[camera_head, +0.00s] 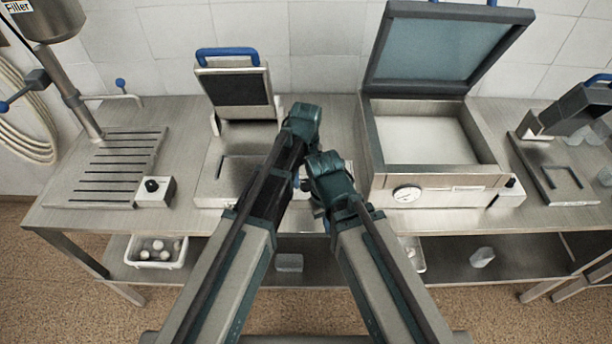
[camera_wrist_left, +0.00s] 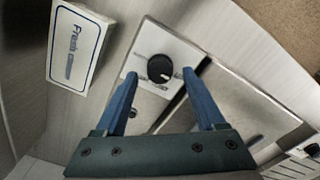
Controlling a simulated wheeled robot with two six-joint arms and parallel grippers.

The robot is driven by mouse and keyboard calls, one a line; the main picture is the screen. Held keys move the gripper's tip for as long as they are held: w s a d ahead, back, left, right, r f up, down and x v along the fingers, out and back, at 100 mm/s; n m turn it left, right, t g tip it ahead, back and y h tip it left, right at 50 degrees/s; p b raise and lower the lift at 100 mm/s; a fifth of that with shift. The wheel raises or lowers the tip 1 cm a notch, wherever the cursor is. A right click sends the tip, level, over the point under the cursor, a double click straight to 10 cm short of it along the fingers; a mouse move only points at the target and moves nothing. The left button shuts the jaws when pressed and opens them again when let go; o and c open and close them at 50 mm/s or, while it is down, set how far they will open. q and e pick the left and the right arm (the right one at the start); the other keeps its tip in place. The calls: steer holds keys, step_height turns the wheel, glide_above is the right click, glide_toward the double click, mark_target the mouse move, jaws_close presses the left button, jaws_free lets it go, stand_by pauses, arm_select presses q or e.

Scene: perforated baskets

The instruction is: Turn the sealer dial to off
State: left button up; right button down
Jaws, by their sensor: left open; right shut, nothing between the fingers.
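A round black dial (camera_wrist_left: 156,68) with a light pointer mark sits on a square white panel (camera_wrist_left: 146,47) in the left wrist view. Printed marks around it are too small to read. My left gripper (camera_wrist_left: 160,75) is open, with its two blue fingers on either side of the dial; I cannot tell whether they touch it. In the head view, my left gripper (camera_head: 303,118) is over the counter at the right side of the blue-handled machine (camera_head: 232,85), and my arms hide this dial. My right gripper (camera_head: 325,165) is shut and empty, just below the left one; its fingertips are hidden.
A box marked "Fresh" (camera_wrist_left: 75,47) lies close to the panel. A lidded chamber machine (camera_head: 425,140) with a gauge (camera_head: 407,194) stands close on the right. Another black dial (camera_head: 152,185) is at the left. The steel counter (camera_head: 185,130) has bare patches between machines.

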mark_target(306, 182)
arm_select(q)
step_height(306, 182, up, 12)
steer(key=p, duration=1.1)
steer(key=shift+r, duration=0.15)
steer(key=s+a+m, duration=0.3)
steer(key=s+a, duration=0.2)
steer(key=a, duration=0.3)
steer(key=s+a+m, duration=0.4)
steer(key=s+a, duration=0.2)
steer(key=a, duration=0.3)
steer(key=s+d+f+m+y+b, duration=0.1)
steer(key=s+d+f+m+b, duration=0.2)
steer(key=d+f+b, duration=0.6)
steer(key=s+d+f, duration=0.1)
steer(key=s+d, duration=0.1)
steer(key=shift+s+m+b, duration=0.35)
steer(key=shift+m, duration=0.05)
